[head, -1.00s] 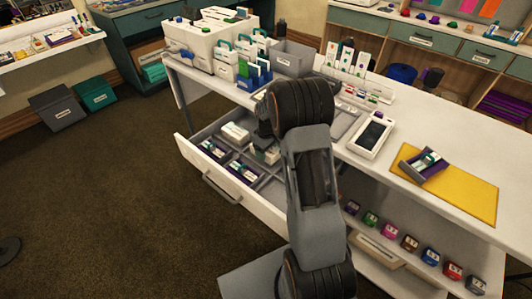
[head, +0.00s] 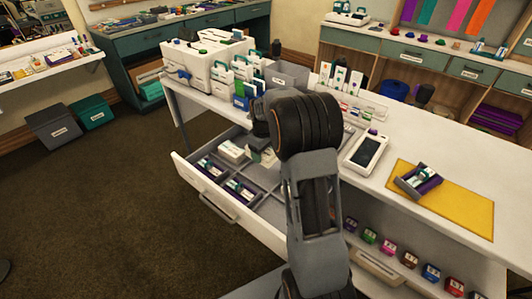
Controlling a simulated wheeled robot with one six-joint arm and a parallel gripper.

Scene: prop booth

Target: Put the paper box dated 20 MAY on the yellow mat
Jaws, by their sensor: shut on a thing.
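My arm's dark wrist end (head: 260,122) hangs over the open drawer (head: 232,206), and my arm hides most of my gripper. A small white paper box (head: 262,157) shows just under it, and my gripper appears shut on this box. Its date cannot be read. Another pale box (head: 232,150) lies in the drawer's back left compartment. Dark purple and white boxes (head: 240,190) lie in the front compartments. The yellow mat (head: 465,212) lies on the right of the white table. A purple holder with white and green pieces (head: 418,181) stands on its left part.
A white handheld device (head: 366,152) lies left of the mat. A grey bin (head: 287,75) and white organisers (head: 200,62) stand at the table's far end. Several coloured small boxes (head: 390,245) line the shelf below. The mat's right part is bare.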

